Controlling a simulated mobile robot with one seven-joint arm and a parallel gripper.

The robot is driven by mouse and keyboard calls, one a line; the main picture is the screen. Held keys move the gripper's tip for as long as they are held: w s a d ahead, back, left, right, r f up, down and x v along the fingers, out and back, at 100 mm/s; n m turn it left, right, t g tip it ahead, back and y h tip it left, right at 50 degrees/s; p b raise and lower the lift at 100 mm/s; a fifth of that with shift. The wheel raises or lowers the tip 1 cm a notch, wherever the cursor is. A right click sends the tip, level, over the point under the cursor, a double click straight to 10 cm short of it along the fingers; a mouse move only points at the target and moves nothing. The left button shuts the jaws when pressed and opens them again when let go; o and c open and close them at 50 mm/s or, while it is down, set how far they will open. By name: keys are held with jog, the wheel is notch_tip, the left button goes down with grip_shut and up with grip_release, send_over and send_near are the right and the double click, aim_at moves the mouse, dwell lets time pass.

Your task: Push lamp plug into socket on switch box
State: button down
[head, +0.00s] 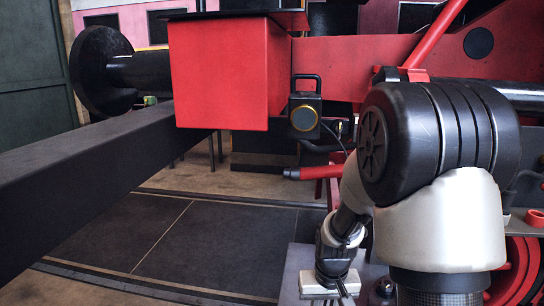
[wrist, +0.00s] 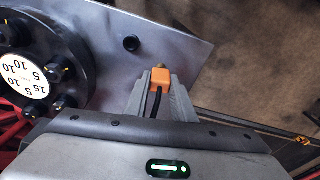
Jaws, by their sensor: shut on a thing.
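In the wrist view, an orange plug (wrist: 160,79) with a black cable is between the two grey fingers of my gripper (wrist: 161,88). My gripper is shut on it, and the plug's front end points away from the palm. In the head view, my gripper's pale hand (head: 328,284) is low at the bottom edge; its fingers and the plug cannot be made out there. A black lamp (head: 305,110) with a handle and a yellow-ringed lens stands against the red frame, with a dark cable at its right. I cannot identify the switch box or its socket in either view.
A grey metal plate (wrist: 182,45) with a dark hole lies beyond the fingers. A black round part with a white numbered label (wrist: 22,76) stands at its left. In the head view, a big red box (head: 225,75) and a dark beam (head: 85,185) fill the left.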

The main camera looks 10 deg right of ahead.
jog(key=s+d+f+m+b, duration=0.1)
jog(key=d+f+m+b, duration=0.1)
jog(key=d, duration=0.5)
jog(key=shift+s+d, duration=0.2)
jog(key=shift+d, duration=0.2)
jog(key=shift+f, duration=0.1)
jog(key=shift+f, duration=4.8)
jog(key=shift+f, duration=0.1)
jog(key=shift+f+b, duration=0.15)
jog(key=shift+b, duration=0.15)
jog(key=c, duration=1.5)
grip_release()
